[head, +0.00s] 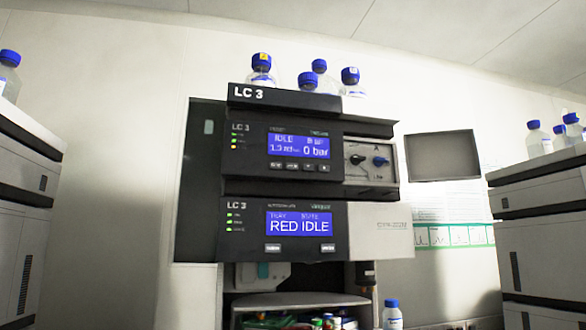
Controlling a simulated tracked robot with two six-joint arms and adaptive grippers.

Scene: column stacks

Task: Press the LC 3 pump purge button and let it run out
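The LC 3 stack stands in the middle of the head view, with an LC 3 label (252,93) on its top tray. The pump module (250,182) is the upper unit. Its blue pump display (298,146) reads IDLE and 0 bar. A row of small pump buttons (291,166) sits under the display; their labels are too small to read, so I cannot tell which is purge. Neither of my grippers is in view.
Below, the sampler module (380,240) shows RED IDLE on its display (299,223). Blue-capped bottles (261,72) stand on top. An open compartment (300,301) is underneath. Other stacks flank it at left (20,215) and right (545,240). A dark monitor (441,156) hangs behind.

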